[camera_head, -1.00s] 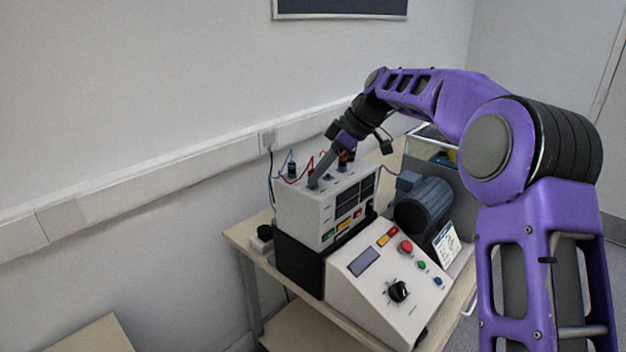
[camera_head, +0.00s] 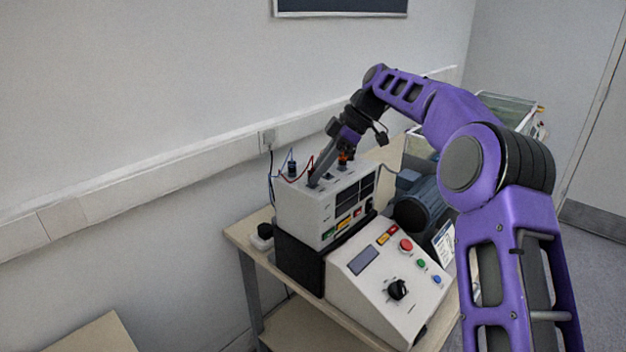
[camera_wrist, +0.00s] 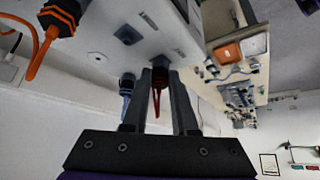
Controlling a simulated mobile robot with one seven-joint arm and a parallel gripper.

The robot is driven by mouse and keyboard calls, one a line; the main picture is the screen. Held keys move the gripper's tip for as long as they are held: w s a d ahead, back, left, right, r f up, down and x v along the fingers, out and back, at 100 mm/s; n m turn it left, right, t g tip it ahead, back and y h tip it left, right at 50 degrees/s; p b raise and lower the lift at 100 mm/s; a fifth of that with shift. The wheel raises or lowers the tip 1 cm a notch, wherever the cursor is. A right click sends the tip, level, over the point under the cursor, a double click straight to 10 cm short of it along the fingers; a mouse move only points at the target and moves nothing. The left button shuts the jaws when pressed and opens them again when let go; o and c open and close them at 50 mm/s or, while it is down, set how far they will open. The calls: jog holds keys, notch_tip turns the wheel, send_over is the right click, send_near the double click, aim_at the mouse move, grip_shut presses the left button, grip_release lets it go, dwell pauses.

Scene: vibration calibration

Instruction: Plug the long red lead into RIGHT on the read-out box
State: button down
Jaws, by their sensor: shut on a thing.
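The read-out box (camera_head: 300,215) is a pale grey case on a black stand, with sockets on its top face. My gripper (camera_head: 314,182) reaches down to that top face near its left end. In the wrist view my gripper (camera_wrist: 159,78) is shut on the dark plug of the red lead (camera_wrist: 157,103), which hangs between the fingers. The plug is at the box top; I cannot tell whether it is seated in a socket. The red lead (camera_head: 290,179) also loops at the box's left. The label RIGHT is not readable.
A plug with a blue lead (camera_wrist: 127,84) stands close beside my fingers. An orange-and-black plug (camera_wrist: 61,17) stands on the same face, and an empty-looking socket (camera_wrist: 128,34) lies between. A sloping control panel (camera_head: 385,285) and a motor (camera_head: 420,203) stand in front and right.

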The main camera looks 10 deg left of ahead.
jog(key=shift+n, duration=0.3)
jog(key=shift+r, duration=0.8)
dwell(1.1)
jog(key=shift+r, duration=1.7)
jog(key=shift+w+d+f+m+t+b, duration=0.1)
jog(key=shift+w+d+m+t+b, duration=0.4)
jog(key=shift+w+m+b, duration=0.45)
jog(key=m, duration=0.1)
jog(key=w+d+m+t+b, duration=0.1)
jog(key=m, duration=0.1)
jog(key=w+d+m+t+b, duration=0.1)
jog(key=shift+w+f, duration=0.1)
jog(key=shift+f, duration=0.2)
jog(key=shift+a+f+b, duration=0.1)
jog(key=shift+f+b, duration=0.5)
jog(key=shift+f, duration=0.5)
jog(key=shift+f+m, duration=0.15)
jog(key=shift+m, duration=0.1)
